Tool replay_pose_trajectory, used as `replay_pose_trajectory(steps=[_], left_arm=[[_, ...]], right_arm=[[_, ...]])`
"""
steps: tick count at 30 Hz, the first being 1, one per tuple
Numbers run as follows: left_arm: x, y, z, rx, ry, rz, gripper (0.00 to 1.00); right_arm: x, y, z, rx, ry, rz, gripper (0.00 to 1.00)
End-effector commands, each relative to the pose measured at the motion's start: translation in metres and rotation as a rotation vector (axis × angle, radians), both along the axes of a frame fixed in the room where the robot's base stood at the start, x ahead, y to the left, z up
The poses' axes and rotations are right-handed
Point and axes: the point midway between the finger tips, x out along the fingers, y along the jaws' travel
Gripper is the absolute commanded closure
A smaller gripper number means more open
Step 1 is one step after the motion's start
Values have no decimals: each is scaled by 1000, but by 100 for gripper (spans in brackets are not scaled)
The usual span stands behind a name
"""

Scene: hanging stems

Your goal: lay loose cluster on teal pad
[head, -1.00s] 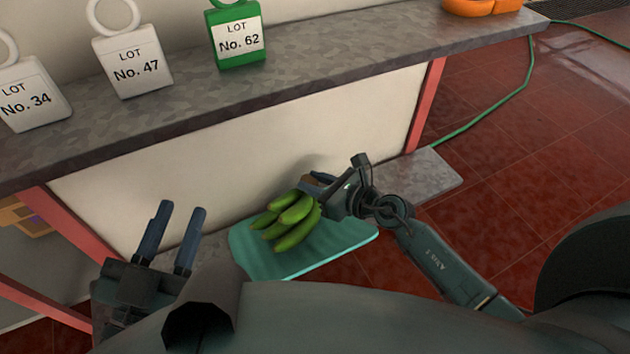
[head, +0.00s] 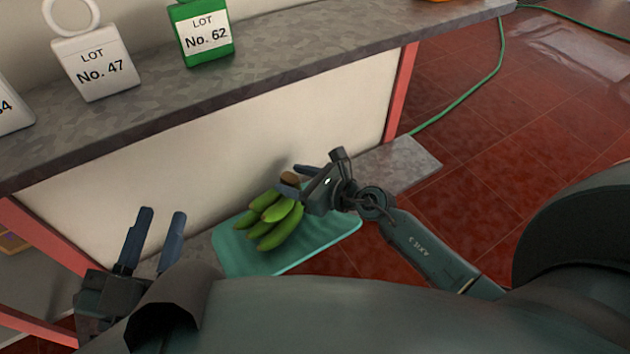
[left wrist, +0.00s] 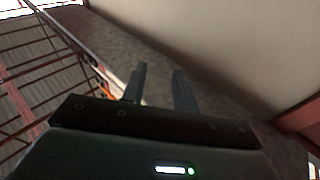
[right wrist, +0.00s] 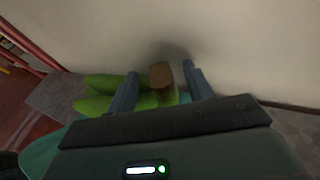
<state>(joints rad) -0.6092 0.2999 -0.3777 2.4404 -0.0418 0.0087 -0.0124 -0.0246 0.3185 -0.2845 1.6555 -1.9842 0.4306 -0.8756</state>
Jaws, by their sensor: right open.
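The green banana cluster (head: 275,219) lies on the teal pad (head: 308,246), with its brown cut stem (head: 289,179) toward the wall panel. My right gripper (head: 297,180) is open, with one finger on each side of the stem. In the right wrist view the stem (right wrist: 161,77) stands between the spread fingers (right wrist: 159,72), with gaps showing on both sides. Green fruit (right wrist: 112,92) shows behind and below the fingers there. My left gripper (head: 162,213) is open and empty, left of the pad; its spread fingers also show in the left wrist view (left wrist: 159,71).
A grey shelf (head: 270,68) runs above the pad and carries a white tag block marked No. 47 (head: 95,72) and a green one marked No. 62 (head: 205,38). A pale panel (head: 230,145) stands behind the pad. Red tiled floor (head: 480,130) lies open to the right.

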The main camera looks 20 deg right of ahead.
Motion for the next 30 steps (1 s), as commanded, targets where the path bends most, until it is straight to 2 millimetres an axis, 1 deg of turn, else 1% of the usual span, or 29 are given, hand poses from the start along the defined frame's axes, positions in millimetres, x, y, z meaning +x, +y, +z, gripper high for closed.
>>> replay_pose_trajectory(steps=[3, 8, 12, 15, 21, 30], left_arm=[[0, -1, 13, 3, -10, -4, 70], [0, 0, 21, 24, -32, 4, 70], [1, 2, 11, 47, -15, 12, 70], [0, 2, 7, 52, -7, 15, 70], [0, 2, 6, 45, -5, 17, 70], [0, 3, 8, 41, -8, 18, 70]], right_arm=[[-14, -11, 7, -2, 1, 0, 49], [-42, -31, 19, -2, 1, 0, 49], [-67, -49, 28, -1, -1, 0, 49], [-81, -60, 33, 1, -1, 0, 49], [-97, -72, 40, 4, -3, -2, 49], [-100, -74, 42, 5, -6, -2, 49]])
